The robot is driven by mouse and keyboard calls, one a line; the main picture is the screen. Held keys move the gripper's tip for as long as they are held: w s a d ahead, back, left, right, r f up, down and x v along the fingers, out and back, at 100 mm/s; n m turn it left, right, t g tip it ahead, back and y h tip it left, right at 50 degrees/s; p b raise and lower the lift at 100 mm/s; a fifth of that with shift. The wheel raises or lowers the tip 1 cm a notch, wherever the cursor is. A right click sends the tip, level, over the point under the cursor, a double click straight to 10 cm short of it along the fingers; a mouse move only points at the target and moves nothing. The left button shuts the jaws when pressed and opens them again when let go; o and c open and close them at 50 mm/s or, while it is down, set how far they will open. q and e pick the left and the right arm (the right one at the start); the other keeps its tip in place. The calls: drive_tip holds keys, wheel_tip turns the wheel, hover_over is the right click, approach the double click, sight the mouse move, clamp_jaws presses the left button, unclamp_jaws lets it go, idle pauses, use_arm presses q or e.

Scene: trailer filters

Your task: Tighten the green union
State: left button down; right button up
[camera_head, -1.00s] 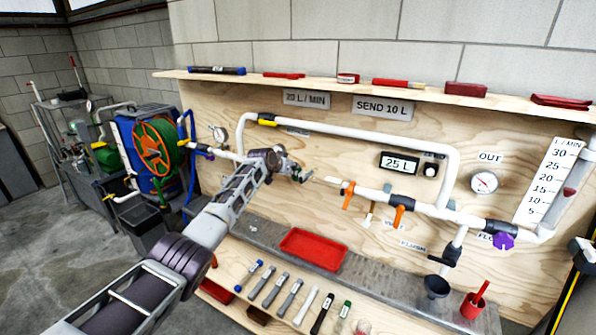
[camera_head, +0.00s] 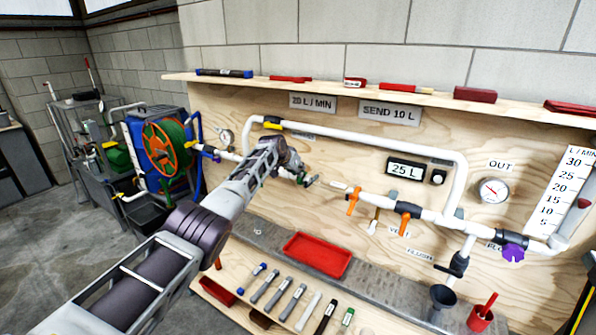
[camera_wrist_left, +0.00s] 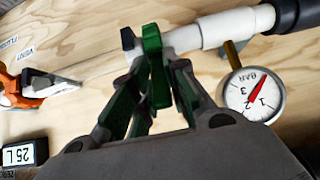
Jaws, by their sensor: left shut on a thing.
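The green union (camera_wrist_left: 153,62) sits at the end of a white pipe in the left wrist view, close to the pressure gauge (camera_wrist_left: 253,95). My left gripper (camera_wrist_left: 150,85) is shut on it, with its fingers on either side. In the head view my left gripper (camera_head: 303,178) is at the pipe line on the plywood panel, and its wrist hides most of the union. To its right, a white pipe end (camera_head: 340,186) leads to an orange-handled valve (camera_head: 353,200). My right gripper is not in view.
A shelf (camera_head: 340,88) with tools runs above the panel. A red tray (camera_head: 316,254) and several tools lie on the ledges below. A hose reel (camera_head: 165,150) stands at the left. A white pipe (camera_head: 370,138) passes just above my gripper.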

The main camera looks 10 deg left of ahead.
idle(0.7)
use_arm(q)
drive_tip(key=c, duration=1.4)
unclamp_jaws()
drive_tip(key=shift+w+d, duration=0.1)
drive_tip(key=shift+w, duration=0.05)
drive_tip(key=shift+s+r, duration=0.2)
drive_tip(key=shift+r, duration=0.05)
drive_tip(key=shift+v, duration=5.7)
